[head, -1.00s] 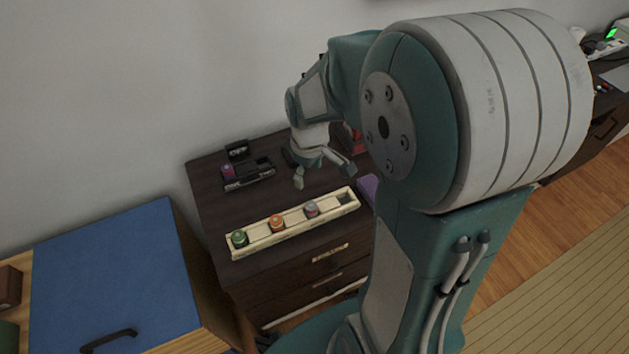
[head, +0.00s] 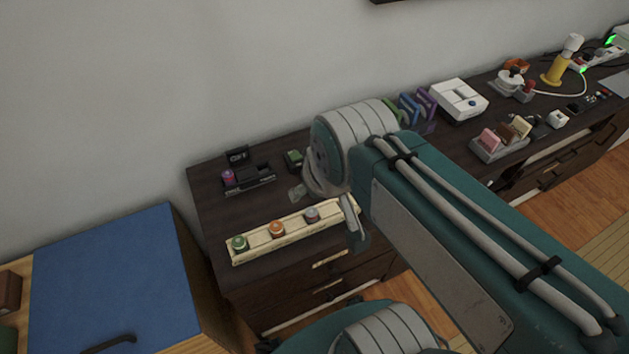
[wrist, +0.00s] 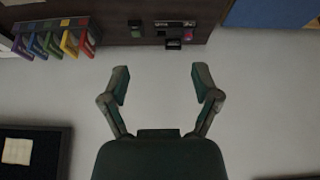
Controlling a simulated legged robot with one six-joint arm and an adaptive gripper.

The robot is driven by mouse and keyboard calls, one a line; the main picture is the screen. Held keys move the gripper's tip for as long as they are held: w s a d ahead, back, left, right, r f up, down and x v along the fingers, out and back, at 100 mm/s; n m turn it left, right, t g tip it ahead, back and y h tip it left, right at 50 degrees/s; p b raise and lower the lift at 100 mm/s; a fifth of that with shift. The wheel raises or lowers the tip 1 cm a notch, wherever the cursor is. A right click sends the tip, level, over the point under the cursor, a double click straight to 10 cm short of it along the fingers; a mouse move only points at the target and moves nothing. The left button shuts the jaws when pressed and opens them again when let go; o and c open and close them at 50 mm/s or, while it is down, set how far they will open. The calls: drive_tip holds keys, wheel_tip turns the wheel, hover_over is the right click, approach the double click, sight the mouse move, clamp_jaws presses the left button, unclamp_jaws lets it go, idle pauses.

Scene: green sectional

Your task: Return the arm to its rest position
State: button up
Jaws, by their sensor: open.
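My gripper (wrist: 161,84) is open and empty in the wrist view, its two fingers spread wide against a plain grey wall. In the head view my gripper (head: 324,206) shows only in part below the round wrist joint, with my forearm running to the lower right. From there it appears over or in front of the right end of the cream tray (head: 255,253). Green (head: 239,242), orange (head: 277,229) and grey (head: 312,214) round pieces sit in the tray. The tray's right end is hidden behind my arm.
The dark dresser (head: 215,205) carries a black holder (head: 250,184) with a pinkish-purple piece and a small green-topped block (head: 294,159). A blue-topped cabinet (head: 115,275) stands left. A white device (head: 459,98) and other small items stand to the right. The wall rises close behind.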

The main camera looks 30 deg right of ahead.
drive_tip(key=shift+s+a+r, duration=0.1)
drive_tip(key=shift+s+r, duration=0.15)
drive_tip(key=shift+s, duration=0.35)
